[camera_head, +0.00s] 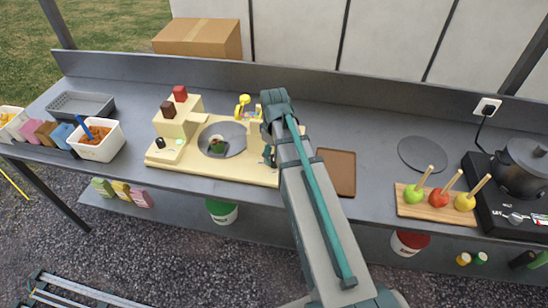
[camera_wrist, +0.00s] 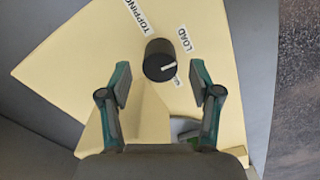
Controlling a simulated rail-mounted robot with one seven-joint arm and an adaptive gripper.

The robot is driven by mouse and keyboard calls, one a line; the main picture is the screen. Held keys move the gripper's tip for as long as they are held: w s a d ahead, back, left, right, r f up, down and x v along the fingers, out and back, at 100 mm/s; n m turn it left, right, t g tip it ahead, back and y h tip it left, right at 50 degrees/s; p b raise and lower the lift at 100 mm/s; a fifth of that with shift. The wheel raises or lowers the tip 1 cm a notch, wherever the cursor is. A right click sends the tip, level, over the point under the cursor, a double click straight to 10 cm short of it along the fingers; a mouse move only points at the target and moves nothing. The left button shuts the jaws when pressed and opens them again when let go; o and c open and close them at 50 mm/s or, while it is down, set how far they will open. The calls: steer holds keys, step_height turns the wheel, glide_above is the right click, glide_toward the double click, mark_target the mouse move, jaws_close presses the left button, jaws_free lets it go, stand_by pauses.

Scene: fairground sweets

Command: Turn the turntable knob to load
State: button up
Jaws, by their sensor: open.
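The knob (camera_wrist: 158,60) is a round black dial on a cream panel (camera_wrist: 75,65), with a white pointer line aimed to the right. The LOAD label (camera_wrist: 185,38) is at its upper right, and the TOPPING label (camera_wrist: 132,12) is at its upper left. A third label at its lower right is partly hidden. My gripper (camera_wrist: 161,84) is open, its two fingers apart on either side of and just short of the knob. In the head view, the grey turntable (camera_head: 235,139) sits on the cream machine, a small dark item on it. My arm hides the knob there.
Right of my arm lie a brown board (camera_head: 340,173), a wooden board with fruit on sticks (camera_head: 410,209) and a black pot (camera_head: 522,166). A white tub (camera_head: 100,150) stands left.

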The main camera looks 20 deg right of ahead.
step_height(320, 180, up, 10)
steer(key=shift+f, duration=0.2)
stand_by(0.5)
